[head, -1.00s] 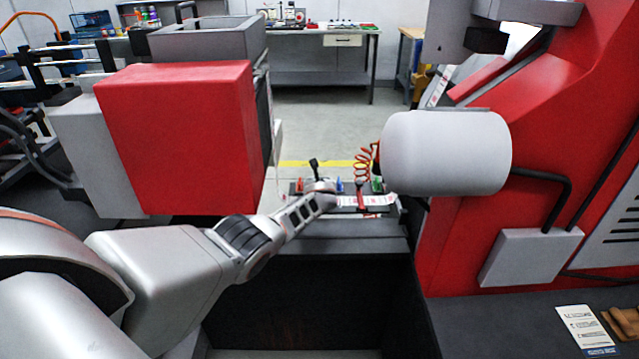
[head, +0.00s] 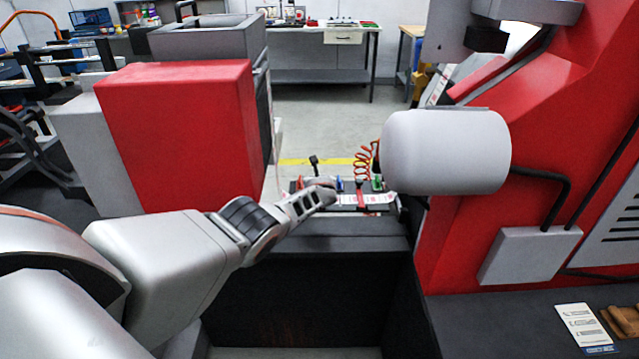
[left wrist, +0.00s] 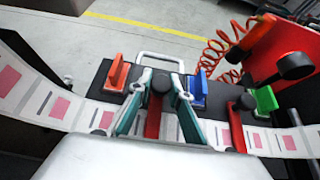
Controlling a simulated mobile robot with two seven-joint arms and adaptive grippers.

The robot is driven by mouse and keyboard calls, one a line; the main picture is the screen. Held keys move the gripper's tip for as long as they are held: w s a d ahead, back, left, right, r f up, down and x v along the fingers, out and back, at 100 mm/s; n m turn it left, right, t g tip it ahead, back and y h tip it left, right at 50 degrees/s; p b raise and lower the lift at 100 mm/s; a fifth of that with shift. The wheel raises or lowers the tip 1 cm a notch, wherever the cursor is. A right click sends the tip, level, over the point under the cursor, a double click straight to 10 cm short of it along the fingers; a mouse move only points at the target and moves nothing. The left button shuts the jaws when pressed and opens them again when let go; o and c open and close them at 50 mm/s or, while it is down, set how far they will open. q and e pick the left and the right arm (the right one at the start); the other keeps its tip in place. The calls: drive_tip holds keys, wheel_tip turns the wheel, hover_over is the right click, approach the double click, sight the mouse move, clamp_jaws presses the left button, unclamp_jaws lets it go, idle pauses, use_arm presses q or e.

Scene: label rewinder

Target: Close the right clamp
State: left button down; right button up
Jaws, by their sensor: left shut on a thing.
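Two red clamps with black knobs stand along the printed label strip (left wrist: 90,118). The right clamp (left wrist: 237,135) is between the blue and green blocks, its red bar lying across the strip; it also shows in the head view (head: 360,194). The left clamp (left wrist: 152,124) is between the orange and blue blocks. My left gripper (left wrist: 161,80) is shut around the left clamp's black knob, apart from the right clamp. In the head view, a black lever (head: 314,161) rises behind my left gripper (head: 328,195). My right gripper is not in view.
Orange (left wrist: 117,72), blue (left wrist: 198,89) and green (left wrist: 265,100) blocks sit behind the strip. A coiled red hose (left wrist: 215,55) hangs at the right. A white roll (head: 445,152) and a red housing (head: 180,135) flank the work area.

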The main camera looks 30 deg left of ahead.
use_arm(q)
drive_tip(key=shift+s+f, duration=0.15)
drive_tip(key=shift+f, duration=0.15)
drive_tip(key=c, duration=1.8)
unclamp_jaws()
drive_tip(key=shift+r, duration=0.2)
drive_tip(key=shift+d+r, duration=0.1)
drive_tip(key=shift+d, duration=0.7)
drive_tip(key=shift+s+r, duration=0.25)
drive_tip(key=shift+s+a+r, duration=0.3)
drive_tip(key=shift+s, duration=0.25)
drive_tip(key=shift+v, duration=4.75)
